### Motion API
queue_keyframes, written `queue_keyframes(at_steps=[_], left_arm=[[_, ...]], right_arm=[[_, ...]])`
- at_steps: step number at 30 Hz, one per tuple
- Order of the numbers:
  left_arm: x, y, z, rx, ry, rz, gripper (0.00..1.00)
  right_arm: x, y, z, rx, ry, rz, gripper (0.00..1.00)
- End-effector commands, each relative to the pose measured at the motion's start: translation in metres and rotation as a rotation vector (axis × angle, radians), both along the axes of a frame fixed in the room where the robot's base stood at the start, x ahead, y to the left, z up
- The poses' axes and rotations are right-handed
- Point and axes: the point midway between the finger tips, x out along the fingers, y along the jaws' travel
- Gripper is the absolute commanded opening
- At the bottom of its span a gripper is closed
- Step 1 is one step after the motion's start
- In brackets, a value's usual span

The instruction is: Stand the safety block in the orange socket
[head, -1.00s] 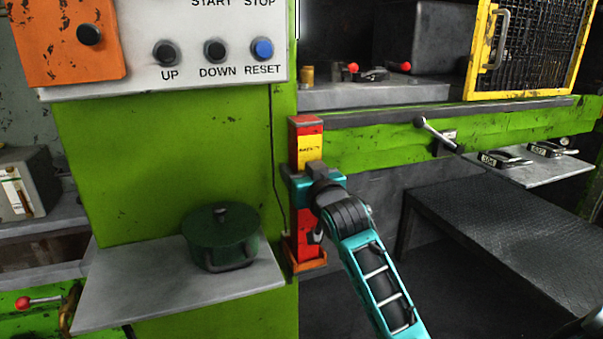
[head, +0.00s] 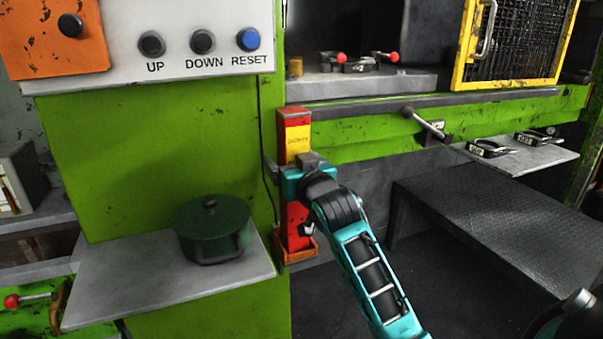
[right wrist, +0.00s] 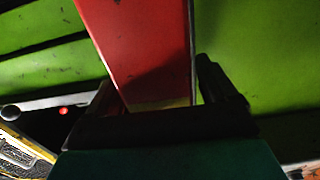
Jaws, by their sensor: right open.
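The safety block (head: 295,140) is a tall red post with a yellow label. It stands upright in the orange socket (head: 300,248) at the corner of the green press frame. My right gripper (head: 288,176) is at the block's middle, its open fingers on either side of it. In the right wrist view the red block (right wrist: 145,50) rises between the two dark fingers (right wrist: 170,100), with a gap visible on the right side. The gripper hides part of the block's middle, and the socket's inside is hidden. My left gripper is not in view.
A green lidded pot (head: 212,230) stands on a grey shelf (head: 110,285) to the left. A control panel (head: 120,50) hangs above it. A lever (head: 425,124), a yellow mesh guard (head: 465,45) and a dark step platform (head: 480,210) are to the right.

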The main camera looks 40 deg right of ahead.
Motion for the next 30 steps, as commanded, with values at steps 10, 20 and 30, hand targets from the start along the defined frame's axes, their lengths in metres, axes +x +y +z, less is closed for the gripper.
queue_keyframes(at_steps=[10, 20, 30], left_arm=[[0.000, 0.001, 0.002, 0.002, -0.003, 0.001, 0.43], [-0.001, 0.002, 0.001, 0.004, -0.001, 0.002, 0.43], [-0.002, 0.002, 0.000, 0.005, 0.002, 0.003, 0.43]], right_arm=[[-0.064, 0.015, -0.001, 0.001, 0.003, 0.000, 0.85], [-0.107, 0.026, -0.001, 0.001, 0.002, 0.000, 0.85], [-0.111, 0.026, 0.000, 0.000, 0.001, -0.001, 0.85]])
